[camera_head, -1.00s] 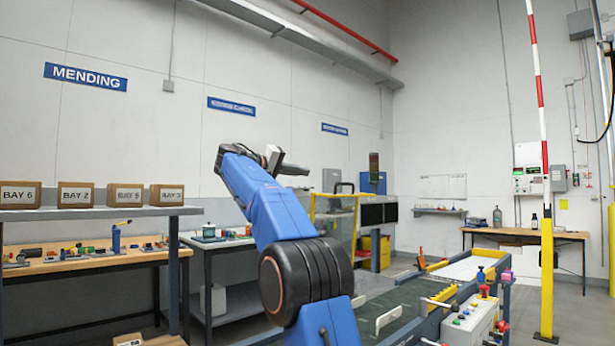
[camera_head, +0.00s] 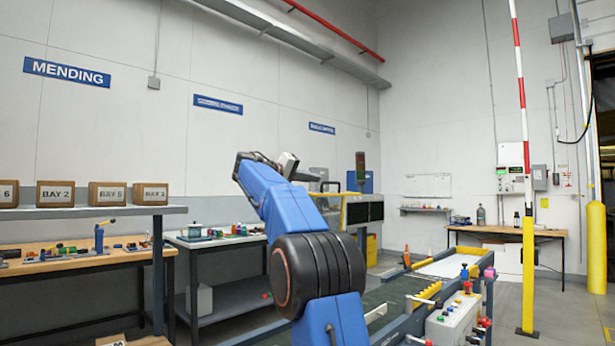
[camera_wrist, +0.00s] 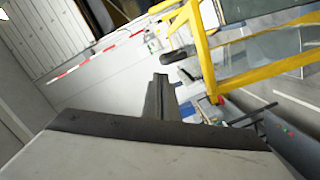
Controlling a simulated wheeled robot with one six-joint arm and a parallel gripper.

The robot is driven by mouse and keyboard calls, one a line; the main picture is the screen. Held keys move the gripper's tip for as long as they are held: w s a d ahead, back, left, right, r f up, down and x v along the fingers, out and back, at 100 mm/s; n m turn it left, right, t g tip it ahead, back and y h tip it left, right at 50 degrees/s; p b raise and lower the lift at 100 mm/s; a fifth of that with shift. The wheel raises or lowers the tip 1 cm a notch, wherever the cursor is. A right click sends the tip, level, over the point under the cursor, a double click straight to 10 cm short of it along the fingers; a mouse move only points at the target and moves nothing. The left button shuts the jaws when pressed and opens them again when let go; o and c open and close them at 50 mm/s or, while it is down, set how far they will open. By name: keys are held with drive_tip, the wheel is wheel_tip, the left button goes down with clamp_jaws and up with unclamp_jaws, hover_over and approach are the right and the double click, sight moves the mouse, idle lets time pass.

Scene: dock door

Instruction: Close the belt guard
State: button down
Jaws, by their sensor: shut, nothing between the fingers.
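The belt guard is a yellow frame with a clear panel (camera_head: 328,206). It stands upright over the conveyor, partly hidden behind my arm. In the wrist view its yellow frame (camera_wrist: 203,50) crosses the upper right, with a dark handle (camera_wrist: 180,55) on its near side. My gripper (camera_head: 316,177) is raised in front of the guard's upper part in the head view. In the wrist view its dark fingers (camera_wrist: 160,95) are together and empty, apart from the handle in the picture. The guard's exact angle is hard to tell.
A conveyor frame (camera_head: 392,328) runs at the lower right, with a control box (camera_head: 455,320) of coloured knobs beside it. A workbench (camera_head: 80,262) and a grey table (camera_head: 230,296) stand left. A yellow post (camera_head: 528,270) stands right.

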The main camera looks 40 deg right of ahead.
drive_tip(key=shift+s+f, duration=0.25)
drive_tip(key=shift+s, duration=0.05)
